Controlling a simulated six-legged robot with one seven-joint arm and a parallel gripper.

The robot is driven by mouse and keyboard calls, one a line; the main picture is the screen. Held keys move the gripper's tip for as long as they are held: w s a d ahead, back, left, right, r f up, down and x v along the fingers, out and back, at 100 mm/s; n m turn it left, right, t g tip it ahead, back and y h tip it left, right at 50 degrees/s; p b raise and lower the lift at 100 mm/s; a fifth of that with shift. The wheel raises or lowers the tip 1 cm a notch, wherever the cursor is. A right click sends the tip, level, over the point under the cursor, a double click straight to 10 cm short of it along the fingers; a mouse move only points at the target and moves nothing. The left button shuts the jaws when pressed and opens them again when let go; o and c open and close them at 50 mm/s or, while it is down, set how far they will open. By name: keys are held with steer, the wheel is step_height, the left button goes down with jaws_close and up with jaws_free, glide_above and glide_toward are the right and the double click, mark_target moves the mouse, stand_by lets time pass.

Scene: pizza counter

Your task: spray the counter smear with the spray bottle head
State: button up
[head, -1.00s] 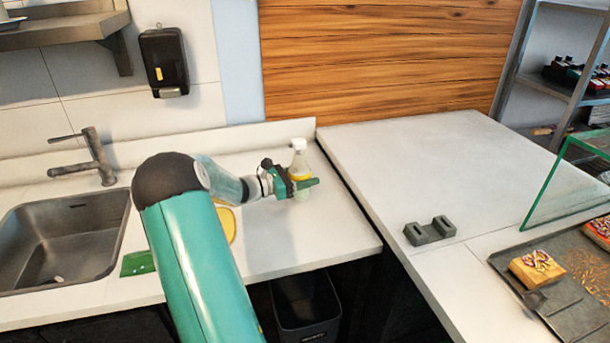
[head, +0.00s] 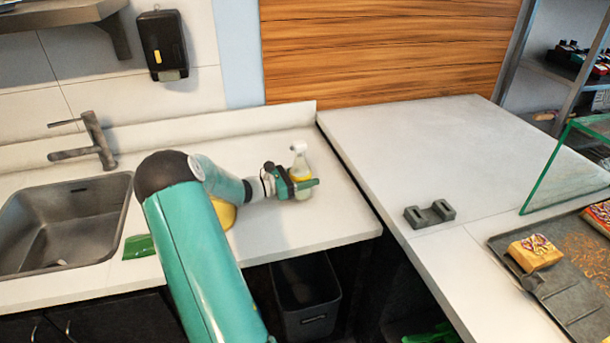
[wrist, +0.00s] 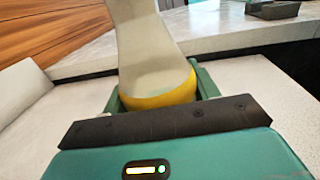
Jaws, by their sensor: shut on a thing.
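The spray bottle (head: 300,163) has a white spray head and a yellow band. It stands upright near the right end of the sink counter, close to the back. My gripper (head: 303,186) is shut around it from the left. In the wrist view the bottle (wrist: 150,50) rises between the fingers of my gripper (wrist: 157,90), its yellow band low between them. I cannot tell whether its base touches the counter. I see no clear smear on the counter; my arm hides part of the sink counter.
A sink (head: 65,225) with a tap (head: 95,140) is at the left. A green item (head: 139,246) and a yellow thing (head: 226,214) lie beside my arm. A grey block (head: 429,214) sits on the right counter (head: 400,140). A bin (head: 305,295) stands below.

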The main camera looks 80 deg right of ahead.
steer(key=shift+f, duration=0.25)
steer(key=o, duration=1.2)
steer(key=v, duration=1.3)
steer(key=shift+w+a, duration=0.1)
steer(key=shift+w, duration=0.15)
steer(key=shift+w+a, duration=0.1)
